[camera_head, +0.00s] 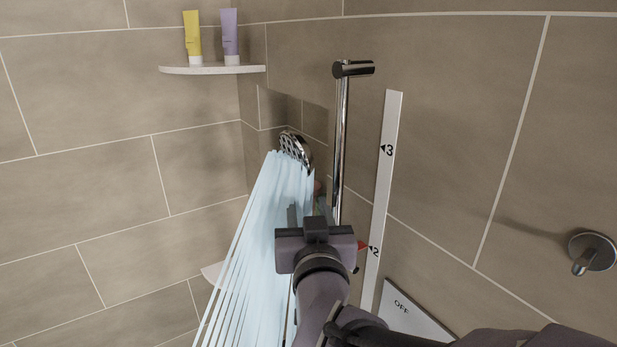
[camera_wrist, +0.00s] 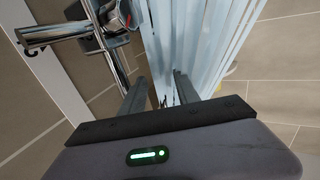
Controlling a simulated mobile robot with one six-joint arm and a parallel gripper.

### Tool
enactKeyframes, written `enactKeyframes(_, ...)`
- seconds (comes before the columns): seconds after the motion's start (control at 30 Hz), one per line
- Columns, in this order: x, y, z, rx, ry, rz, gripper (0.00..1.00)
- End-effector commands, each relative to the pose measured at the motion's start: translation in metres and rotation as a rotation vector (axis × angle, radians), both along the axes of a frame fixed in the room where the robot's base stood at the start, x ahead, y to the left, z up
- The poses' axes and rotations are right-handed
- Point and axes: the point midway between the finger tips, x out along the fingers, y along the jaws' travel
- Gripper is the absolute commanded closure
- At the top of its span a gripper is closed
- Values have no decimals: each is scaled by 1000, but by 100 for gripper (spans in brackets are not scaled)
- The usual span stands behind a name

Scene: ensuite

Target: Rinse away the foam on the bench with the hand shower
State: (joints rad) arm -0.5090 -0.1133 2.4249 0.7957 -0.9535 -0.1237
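The chrome hand shower (camera_head: 297,150) is high in front of the rail, and pale blue water streams from its head down and to the left. My gripper (camera_head: 308,206) is below the shower head, just left of the rail. In the wrist view my gripper (camera_wrist: 158,76) has its two fingers apart, with no object clearly held between them. A chrome and dark fitting with a red part (camera_wrist: 124,14) is ahead of the left finger. The handle is mostly hidden. I cannot make out the bench or any foam.
The chrome rail (camera_head: 341,140) and white scale strip (camera_head: 385,180) stand close to my arm. A corner shelf (camera_head: 205,70) holds a yellow tube (camera_head: 193,38) and a purple tube (camera_head: 230,36). A plate marked OFF (camera_head: 405,312) and a wall lever (camera_head: 591,253) are at the right.

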Motion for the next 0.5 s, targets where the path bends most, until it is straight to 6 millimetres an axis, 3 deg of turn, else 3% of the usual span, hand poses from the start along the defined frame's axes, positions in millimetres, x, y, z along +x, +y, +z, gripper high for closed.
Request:
enactKeyframes(0.17, 19, 3, 1, -1, 0, 0, 62)
enactKeyframes(0.4, 62, 11, 6, 1, 0, 0, 62)
enactKeyframes(0.5, 69, 12, 5, 0, -1, 1, 62)
